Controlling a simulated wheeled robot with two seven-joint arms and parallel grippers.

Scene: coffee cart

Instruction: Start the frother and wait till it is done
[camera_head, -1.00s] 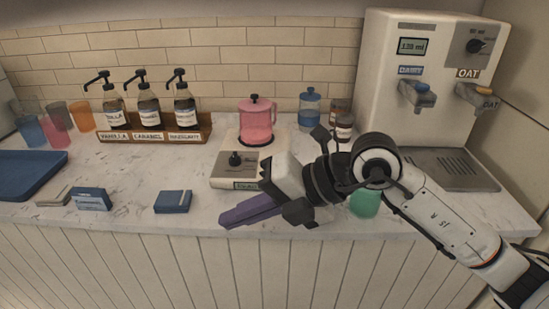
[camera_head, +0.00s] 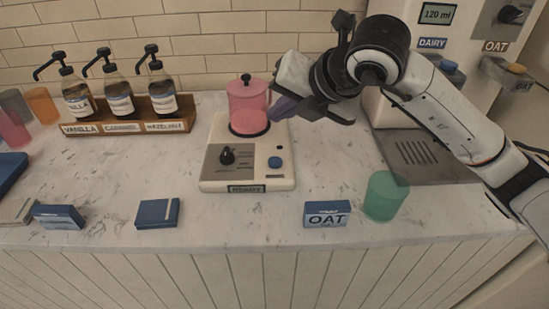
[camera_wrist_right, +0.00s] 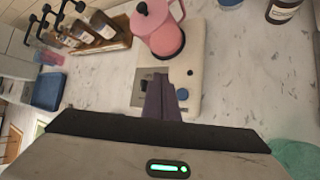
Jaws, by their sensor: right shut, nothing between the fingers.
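The frother stands on the counter, with a cream base (camera_head: 212,175), a black knob (camera_head: 227,156), a blue button (camera_head: 275,162) and a small green display (camera_head: 247,189) whose text I cannot read. A pink jug (camera_head: 245,95) with a black lid knob sits upright on the base. My right gripper (camera_head: 285,108) is shut and empty, its purple fingers by the jug's right side in the head view. In the right wrist view the shut fingers (camera_wrist_right: 162,97) hide part of the base (camera_wrist_right: 196,60), with the blue button (camera_wrist_right: 181,95) just right of them. My left gripper is out of view.
A wooden rack (camera_head: 185,108) with pump bottles stands at the back left. The counter in front of the frother is clear.

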